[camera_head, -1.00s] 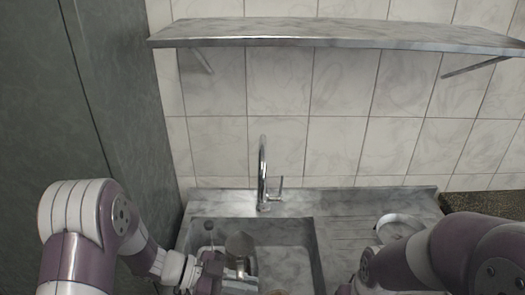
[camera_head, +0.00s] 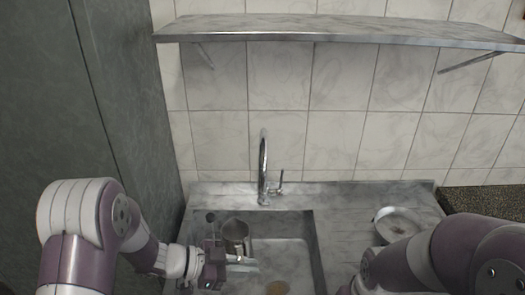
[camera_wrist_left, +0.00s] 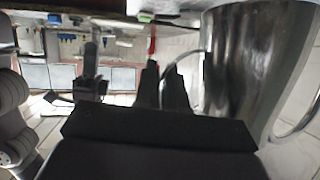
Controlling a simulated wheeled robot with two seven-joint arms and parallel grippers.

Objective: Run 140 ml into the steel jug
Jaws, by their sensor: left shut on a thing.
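The steel jug (camera_head: 236,236) is a shiny metal cup, roughly upright in the sink area, its open mouth facing up. My left gripper (camera_head: 236,260) is shut on it from the left and front. In the left wrist view the jug (camera_wrist_left: 245,60) fills the right side, beside the dark fingers (camera_wrist_left: 165,88); the exact grip point is unclear. The chrome tap (camera_head: 263,160) stands behind the sink, its lever on the right. The jug is left of and nearer than the spout. No water stream can be made out. My right gripper is out of view; only its arm shows.
A round metal dish (camera_head: 398,222) sits on the ribbed drainboard at right. A steel shelf (camera_head: 330,30) spans the wall above.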

